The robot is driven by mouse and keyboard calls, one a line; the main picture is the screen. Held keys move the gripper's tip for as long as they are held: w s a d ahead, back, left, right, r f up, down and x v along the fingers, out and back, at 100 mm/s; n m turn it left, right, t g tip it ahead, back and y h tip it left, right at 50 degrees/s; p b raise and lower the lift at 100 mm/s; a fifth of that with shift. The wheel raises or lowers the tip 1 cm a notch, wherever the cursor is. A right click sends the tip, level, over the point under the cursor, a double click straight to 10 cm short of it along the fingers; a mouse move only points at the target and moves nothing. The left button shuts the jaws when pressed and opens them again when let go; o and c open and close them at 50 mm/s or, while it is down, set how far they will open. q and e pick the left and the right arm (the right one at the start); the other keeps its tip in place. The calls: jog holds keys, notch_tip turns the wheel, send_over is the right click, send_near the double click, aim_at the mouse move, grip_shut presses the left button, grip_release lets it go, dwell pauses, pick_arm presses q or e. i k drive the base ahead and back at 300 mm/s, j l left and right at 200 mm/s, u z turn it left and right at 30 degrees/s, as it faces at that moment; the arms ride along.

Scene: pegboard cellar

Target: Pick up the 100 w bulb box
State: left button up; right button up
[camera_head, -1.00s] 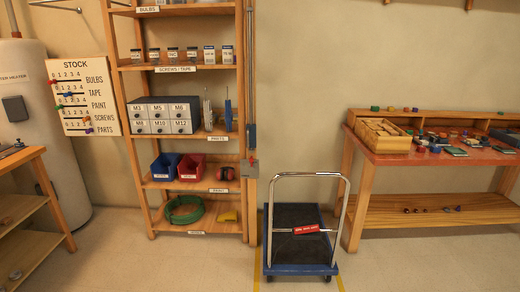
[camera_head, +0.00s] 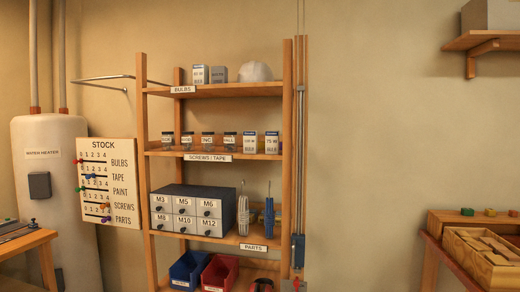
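Light boxes with blue tops and small print stand in the shelf unit. One box (camera_head: 198,74) is on the top shelf labelled BULBS, beside a greyer box (camera_head: 219,74). Two more blue-topped boxes, a left one (camera_head: 250,142) and a right one (camera_head: 272,142), stand side by side at the right of the SCREWS / TAPE shelf (camera_head: 165,153). The wattage print is too small to read surely, so I cannot tell which is the 100 W box. Neither of my grippers is in view.
Several small jars (camera_head: 208,140) stand left of the two boxes. A pale rounded object (camera_head: 256,71) sits on the top shelf. A drawer cabinet (camera_head: 195,210) is below. A wooden post and pipe (camera_head: 299,150) edge the unit's right side. A workbench crate (camera_head: 482,258) is at right.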

aim_at(249, 138)
jog(key=i+u, duration=0.1)
jog(key=i+j+z, duration=0.1)
jog(key=i+j, duration=0.45)
jog(key=j, duration=0.15)
jog(key=i+j+z, duration=0.15)
jog(key=j, duration=0.25)
jog(key=i+j, duration=0.35)
jog(key=i+j+z, duration=0.15)
jog(key=j, duration=0.25)
jog(key=i+j, duration=0.3)
jog(key=j, duration=0.15)
jog(key=z, duration=0.05)
